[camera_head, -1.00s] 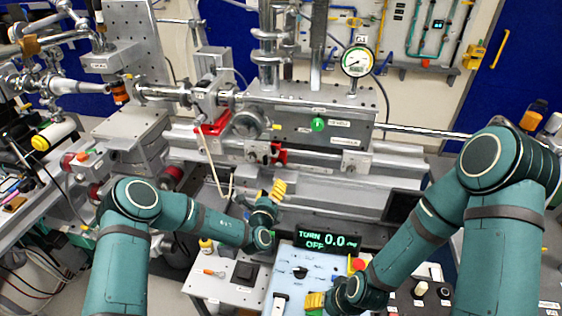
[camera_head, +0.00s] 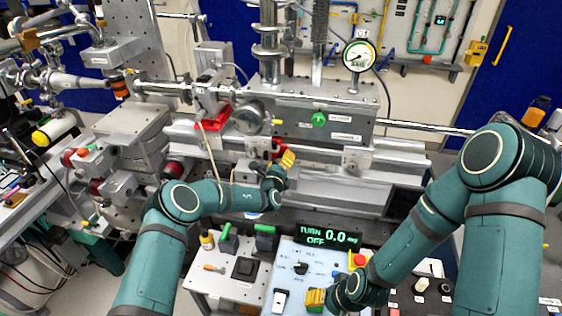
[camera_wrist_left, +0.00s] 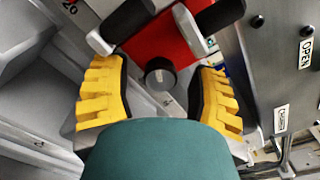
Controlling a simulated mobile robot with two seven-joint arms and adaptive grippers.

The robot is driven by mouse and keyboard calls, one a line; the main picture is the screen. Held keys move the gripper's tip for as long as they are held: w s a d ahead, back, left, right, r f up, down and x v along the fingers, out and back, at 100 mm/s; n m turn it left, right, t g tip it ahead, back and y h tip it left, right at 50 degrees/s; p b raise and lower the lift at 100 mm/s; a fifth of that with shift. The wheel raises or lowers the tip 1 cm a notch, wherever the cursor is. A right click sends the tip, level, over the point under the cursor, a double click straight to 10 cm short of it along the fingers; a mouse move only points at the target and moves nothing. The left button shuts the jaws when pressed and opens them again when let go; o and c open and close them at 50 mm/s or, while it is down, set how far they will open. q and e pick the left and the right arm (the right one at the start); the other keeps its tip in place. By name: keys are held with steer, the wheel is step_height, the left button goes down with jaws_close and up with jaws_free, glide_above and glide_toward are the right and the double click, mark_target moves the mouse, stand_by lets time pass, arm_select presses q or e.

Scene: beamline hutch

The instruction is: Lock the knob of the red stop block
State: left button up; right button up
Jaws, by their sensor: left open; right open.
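The red stop block (camera_head: 277,147) sits on the front of the grey machine bed, mostly hidden behind my left gripper (camera_head: 287,160) in the head view. In the left wrist view the red block (camera_wrist_left: 165,42) fills the upper middle. Its round dark knob with a grey face (camera_wrist_left: 160,76) shows between the two yellow finger pads. The pads stand apart on both sides of the knob, with visible gaps, so my left gripper is open and empty. My right gripper (camera_head: 316,298) is open, low over the white control panel.
A red bracket (camera_head: 214,121) lies further left on the bed. A grey carriage (camera_head: 325,120) with a green knob (camera_head: 319,119) stands above the block. The control panel (camera_head: 283,270) and its lit display (camera_head: 328,238) are in front, near my right gripper.

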arm_select(q)
jaws_close()
stand_by(0.3)
steer(key=shift+m+p, duration=0.5)
steer(key=shift+m, duration=0.2)
arm_select(e)
steer(key=shift+r, duration=0.5)
arm_select(q)
jaws_free()
steer(key=shift+w, duration=0.1)
arm_select(e)
steer(key=shift+f, duration=0.1)
